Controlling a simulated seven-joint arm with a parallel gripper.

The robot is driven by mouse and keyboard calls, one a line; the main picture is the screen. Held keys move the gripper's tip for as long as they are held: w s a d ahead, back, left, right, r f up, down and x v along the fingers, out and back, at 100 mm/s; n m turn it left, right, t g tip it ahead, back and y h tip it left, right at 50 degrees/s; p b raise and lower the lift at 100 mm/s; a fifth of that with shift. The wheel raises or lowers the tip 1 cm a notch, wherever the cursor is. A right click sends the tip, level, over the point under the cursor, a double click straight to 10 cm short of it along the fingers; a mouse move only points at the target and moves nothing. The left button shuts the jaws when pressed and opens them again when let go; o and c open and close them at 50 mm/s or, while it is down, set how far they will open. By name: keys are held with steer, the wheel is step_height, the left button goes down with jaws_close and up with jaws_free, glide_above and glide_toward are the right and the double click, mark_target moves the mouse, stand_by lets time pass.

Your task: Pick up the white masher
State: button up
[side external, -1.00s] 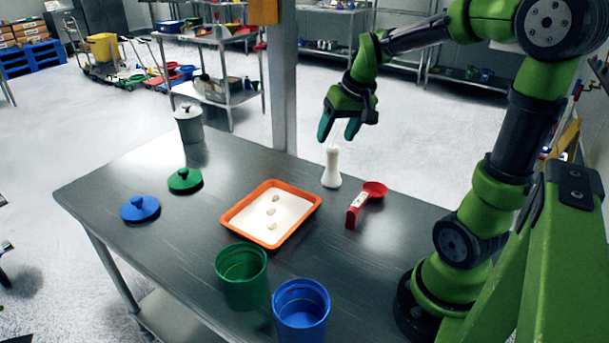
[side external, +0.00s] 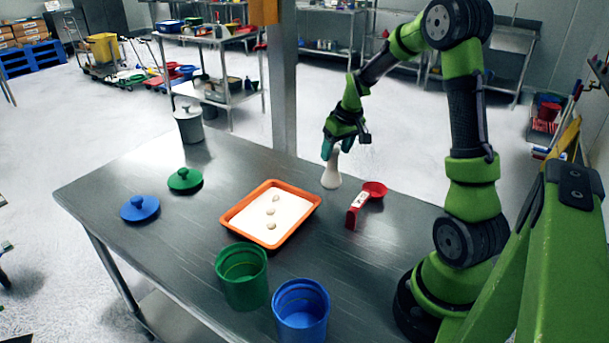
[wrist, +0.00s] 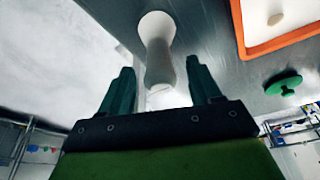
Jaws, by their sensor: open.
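The white masher (side external: 331,173) stands upright on the metal table, behind and right of the orange tray, with its wide end down. My gripper (side external: 334,152) is at the masher's upper end, pointing down. In the wrist view, the masher (wrist: 157,50) reaches from its wide base toward the space between the fingers. My gripper (wrist: 163,85) is open there, with a finger on each side of the masher's narrow end and gaps visible. The top of the masher is partly hidden by the fingers in the side view.
A red scoop (side external: 358,205) lies close to the masher's right. The orange tray (side external: 238,233) holds white powder and a few small lumps. Green (side external: 242,280) and blue (side external: 301,310) containers stand at the front. Green (side external: 185,181) and blue (side external: 140,209) lids and a grey canister (side external: 189,127) are left.

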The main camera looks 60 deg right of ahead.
mark_target(331, 160)
steer(key=x, duration=0.5)
steer(key=shift+w+d+f, duration=0.2)
steer(key=shift+w+f, duration=0.05)
steer(key=shift+w, duration=0.05)
steer(key=shift+r, duration=0.1)
jaws_close()
